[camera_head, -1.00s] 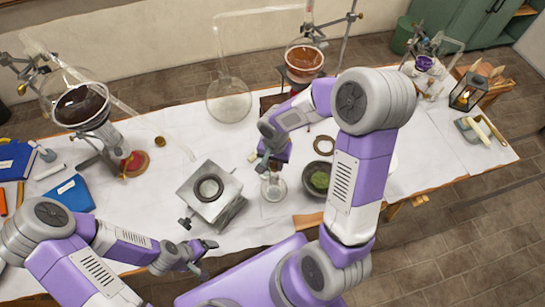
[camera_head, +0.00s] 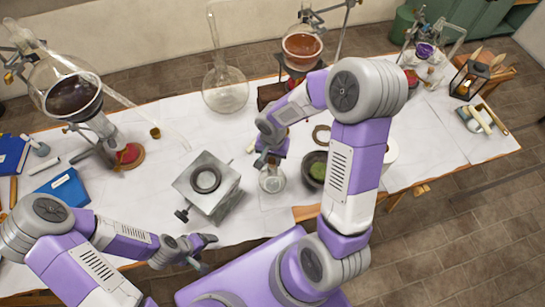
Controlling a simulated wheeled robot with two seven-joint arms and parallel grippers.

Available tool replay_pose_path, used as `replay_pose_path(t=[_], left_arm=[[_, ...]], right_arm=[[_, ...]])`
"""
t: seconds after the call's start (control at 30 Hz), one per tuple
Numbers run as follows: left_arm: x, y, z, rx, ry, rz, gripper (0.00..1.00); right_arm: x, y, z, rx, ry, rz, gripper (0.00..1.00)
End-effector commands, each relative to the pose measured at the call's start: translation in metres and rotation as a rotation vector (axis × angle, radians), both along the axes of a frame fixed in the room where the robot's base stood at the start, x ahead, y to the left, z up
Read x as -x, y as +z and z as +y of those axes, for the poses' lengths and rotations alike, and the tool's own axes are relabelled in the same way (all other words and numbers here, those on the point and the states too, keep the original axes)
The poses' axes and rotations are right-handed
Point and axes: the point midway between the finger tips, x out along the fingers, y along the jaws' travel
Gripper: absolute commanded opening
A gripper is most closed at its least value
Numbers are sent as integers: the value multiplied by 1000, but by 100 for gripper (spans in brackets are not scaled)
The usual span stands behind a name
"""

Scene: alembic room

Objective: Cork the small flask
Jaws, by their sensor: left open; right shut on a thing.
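The small flask (camera_head: 272,181) is a clear round-bottomed glass standing upright on the white cloth, right of the metal lab jack. My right gripper (camera_head: 267,163) is directly over its mouth, pointing down. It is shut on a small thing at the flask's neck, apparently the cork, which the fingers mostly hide. I cannot tell whether the cork sits in the mouth or just above it. My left gripper (camera_head: 207,252) is open and empty at the table's front edge, left of and nearer than the flask.
The lab jack (camera_head: 190,187) with a dark ring stands left of the flask. A dark bowl (camera_head: 308,177) with green stuff is close on its right. A large clear flask (camera_head: 225,92) and a retort (camera_head: 72,92) stand farther back. White cloth is bare behind the jack.

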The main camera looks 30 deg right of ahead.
Motion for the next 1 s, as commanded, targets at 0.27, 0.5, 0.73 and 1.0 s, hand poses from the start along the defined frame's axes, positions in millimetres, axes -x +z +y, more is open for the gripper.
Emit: replay_pose_path(t=[0.27,0.5,0.73,1.0], left_arm=[[0,-4,0,0,0,0,82],[0,-10,0,0,0,0,82],[0,-11,0,0,0,0,82],[0,-11,0,0,0,0,82]], right_arm=[[0,-2,0,0,1,0,8],[1,-6,1,1,1,1,8],[1,-6,1,1,0,1,8],[1,-6,1,0,0,0,8]])
